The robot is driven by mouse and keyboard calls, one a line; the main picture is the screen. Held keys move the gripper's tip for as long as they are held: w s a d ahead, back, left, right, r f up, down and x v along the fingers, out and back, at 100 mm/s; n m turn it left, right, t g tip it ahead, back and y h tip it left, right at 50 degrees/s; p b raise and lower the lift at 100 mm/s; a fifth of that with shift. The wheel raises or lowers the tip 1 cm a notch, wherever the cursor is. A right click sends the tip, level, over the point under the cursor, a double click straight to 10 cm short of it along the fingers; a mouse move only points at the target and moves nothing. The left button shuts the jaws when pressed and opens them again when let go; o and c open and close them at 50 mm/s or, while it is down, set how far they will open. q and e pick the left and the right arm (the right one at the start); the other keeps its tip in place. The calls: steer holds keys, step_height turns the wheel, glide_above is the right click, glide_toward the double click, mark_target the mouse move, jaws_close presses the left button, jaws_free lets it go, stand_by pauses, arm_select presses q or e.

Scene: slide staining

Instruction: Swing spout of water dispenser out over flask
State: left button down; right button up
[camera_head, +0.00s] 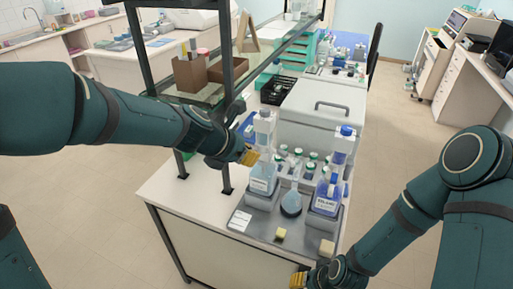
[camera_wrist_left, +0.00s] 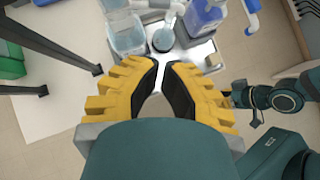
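The left dispenser bottle (camera_head: 262,178) holds pale clear liquid and carries a white dispensing head (camera_head: 265,124); its label is too small to read. The flask (camera_head: 291,204), with pale liquid, stands in the middle of the grey tray. The right dispenser (camera_head: 327,198) holds blue liquid. My left gripper (camera_head: 250,157) is beside the left bottle's upper body, overlapping its edge in the head view. In the left wrist view its fingertips (camera_wrist_left: 161,66) nearly meet with nothing between them; the flask (camera_wrist_left: 163,39) and left bottle (camera_wrist_left: 126,36) are beyond them. My right gripper (camera_head: 300,280) is low at the bottom edge, its fingers unclear.
The grey tray (camera_head: 262,226) also holds small yellow and beige blocks near its front. Several green-capped bottles (camera_head: 312,157) stand behind the flask. A shelf post (camera_head: 226,150) rises close to my left gripper. A white lidded machine (camera_head: 325,107) is at the back.

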mark_target(281, 156)
arm_select(q)
steer(key=w+d+f+n+b, duration=0.1)
steer(key=w+d+f+b, duration=0.3)
steer(key=w+f, duration=0.3)
steer(key=shift+w+d+f+b, duration=0.3)
steer(key=shift+w+d, duration=0.25)
steer(key=shift+d, duration=0.35)
steer(key=shift+r, duration=0.1)
